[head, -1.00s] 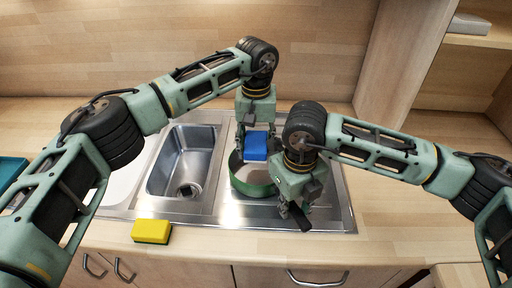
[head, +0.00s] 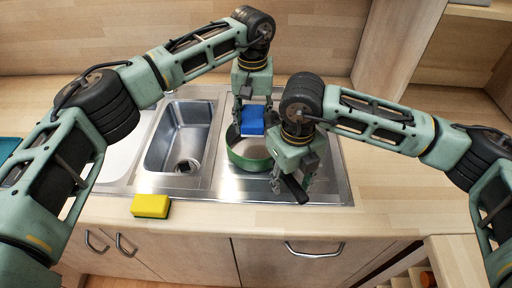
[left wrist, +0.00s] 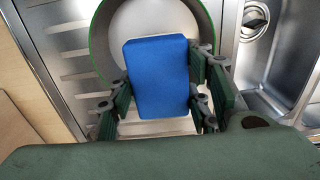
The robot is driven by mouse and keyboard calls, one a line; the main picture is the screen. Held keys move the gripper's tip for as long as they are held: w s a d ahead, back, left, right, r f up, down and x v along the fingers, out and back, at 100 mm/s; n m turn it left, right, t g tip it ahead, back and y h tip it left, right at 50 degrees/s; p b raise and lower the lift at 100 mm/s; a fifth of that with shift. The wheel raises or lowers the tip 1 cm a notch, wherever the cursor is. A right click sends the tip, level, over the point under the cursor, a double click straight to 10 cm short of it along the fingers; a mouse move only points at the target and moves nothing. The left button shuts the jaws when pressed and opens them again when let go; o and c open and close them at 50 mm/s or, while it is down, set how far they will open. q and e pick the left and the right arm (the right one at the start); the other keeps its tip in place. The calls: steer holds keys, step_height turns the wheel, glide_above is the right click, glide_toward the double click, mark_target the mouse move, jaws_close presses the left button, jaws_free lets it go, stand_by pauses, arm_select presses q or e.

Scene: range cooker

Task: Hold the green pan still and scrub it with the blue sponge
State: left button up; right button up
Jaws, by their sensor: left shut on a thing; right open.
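The green pan (head: 248,163) sits on the ribbed drainboard right of the sink basin. Its dark handle (head: 295,188) points toward the front right. My left gripper (head: 252,112) is shut on the blue sponge (head: 252,124) and holds it over the pan. In the left wrist view, the sponge (left wrist: 158,80) is between the fingers, with the pan's green rim (left wrist: 101,50) curving behind it. I cannot tell whether the sponge touches the pan's bottom. My right gripper (head: 290,178) is open, pointing down at the pan's handle side; its fingers partly overlap the handle.
The empty sink basin (head: 180,138) is left of the pan. The wooden counter (head: 390,190) on the right is clear.

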step_height(320, 180, up, 12)
stand_by(0.5)
arm_select(q)
steer(key=shift+s, duration=0.1)
